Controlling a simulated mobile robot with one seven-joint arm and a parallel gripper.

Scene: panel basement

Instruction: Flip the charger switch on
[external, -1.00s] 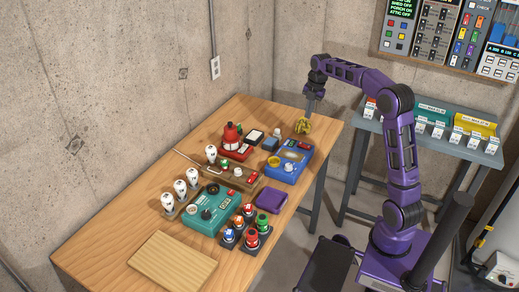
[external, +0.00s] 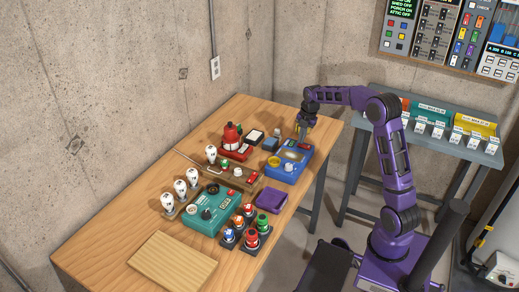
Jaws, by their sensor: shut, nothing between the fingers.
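A blue box-shaped device (external: 284,172) with an oval light recess, a yellow knob and a whitish knob stands near the right edge of the wooden table; it may be the charger, but its labels are too small to read. My gripper (external: 303,139) points down at the back right corner of this device, with its fingers shut and empty. Whether it touches the device cannot be told. The switch itself is too small to make out, and the gripper covers part of that corner. A yellow object behind the device is mostly hidden by the gripper.
A teal device (external: 200,218), a red device (external: 238,153), a purple block (external: 272,200), several white bulbs and several coloured buttons crowd the wooden table. A wooden board (external: 170,265) lies at the front. A grey side table (external: 425,140) with coloured boxes stands behind my arm.

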